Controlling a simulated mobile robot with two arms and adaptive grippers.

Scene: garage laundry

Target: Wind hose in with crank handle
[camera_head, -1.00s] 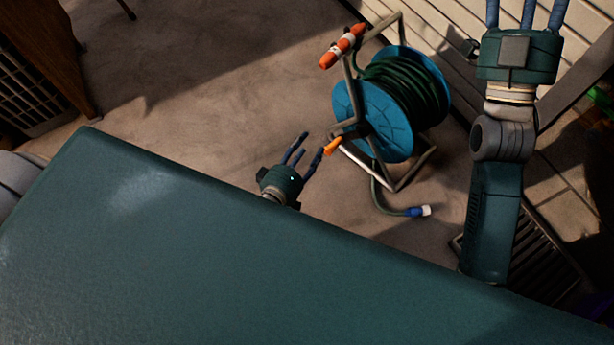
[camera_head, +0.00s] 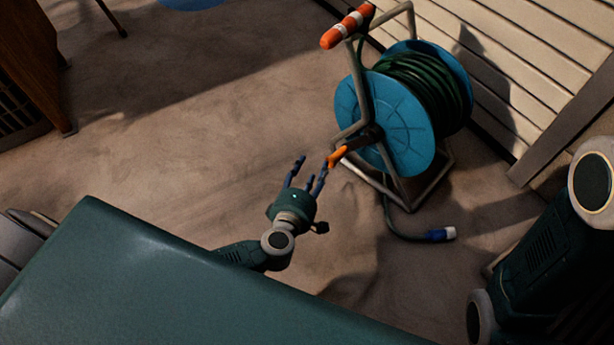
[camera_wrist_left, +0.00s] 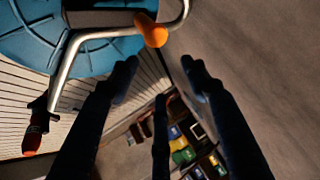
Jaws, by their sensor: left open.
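The hose reel, with a blue drum (camera_head: 388,118) and dark green hose (camera_head: 425,85) wound on it, stands upright on a metal frame. Its orange crank handle (camera_head: 337,157) sticks out on the near left side of the drum. My left gripper (camera_head: 308,172) is open, with its fingertips just left of and below the crank handle, apparently not holding it. In the left wrist view the orange crank handle (camera_wrist_left: 151,30) is ahead of the spread fingers, above the gap between them. The hose end with a blue and white connector (camera_head: 440,234) lies on the floor. My right gripper is out of view.
An orange and white carry grip (camera_head: 347,27) tops the reel frame. Slatted white panelling (camera_head: 495,75) stands close behind the reel. A wooden cabinet (camera_head: 35,65) is at the upper left.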

